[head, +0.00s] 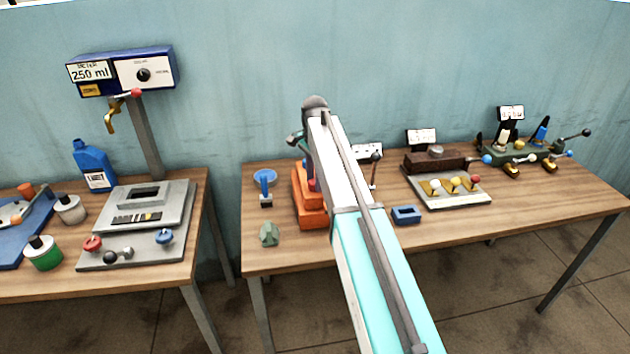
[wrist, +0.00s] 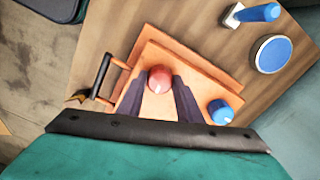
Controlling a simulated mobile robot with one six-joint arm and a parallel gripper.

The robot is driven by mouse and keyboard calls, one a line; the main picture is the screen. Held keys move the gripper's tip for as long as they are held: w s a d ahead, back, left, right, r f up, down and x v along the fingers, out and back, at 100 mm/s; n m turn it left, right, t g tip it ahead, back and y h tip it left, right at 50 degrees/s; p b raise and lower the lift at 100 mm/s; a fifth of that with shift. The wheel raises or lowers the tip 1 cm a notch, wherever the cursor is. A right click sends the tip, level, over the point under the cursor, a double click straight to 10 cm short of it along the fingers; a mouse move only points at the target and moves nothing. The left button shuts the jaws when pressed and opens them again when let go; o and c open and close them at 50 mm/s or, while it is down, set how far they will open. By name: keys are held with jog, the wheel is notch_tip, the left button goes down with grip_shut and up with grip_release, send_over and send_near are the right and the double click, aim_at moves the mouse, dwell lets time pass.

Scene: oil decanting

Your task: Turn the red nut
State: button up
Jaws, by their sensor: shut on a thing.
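The red nut (wrist: 158,77) is a round red knob on the orange block (wrist: 195,68), seen in the wrist view. My gripper (wrist: 159,84) has its two dark fingers on either side of the red nut and is shut on it. A blue knob (wrist: 220,112) stands on the same block, right of the fingers. In the head view the orange block (head: 312,215) is partly behind my arm, which hides the red nut and the fingertips.
A dark-handled lever (wrist: 102,75) is left of the nut in the wrist view. A round blue dish (head: 265,178), a grey-green piece (head: 269,234) and a blue block (head: 406,215) are nearby. Bare wood (head: 460,222) shows at the table's right front.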

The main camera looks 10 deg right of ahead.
jog(key=m, duration=0.4)
jog(key=shift+m, duration=0.3)
jog(key=shift+m+b, duration=0.35)
jog(key=shift+m, duration=1.35)
jog(key=o, duration=1)
jog(key=shift+o, duration=0.2)
notch_tip(320, 180, up, 14)
jog(key=b, duration=0.3)
jog(key=shift+b, duration=0.3)
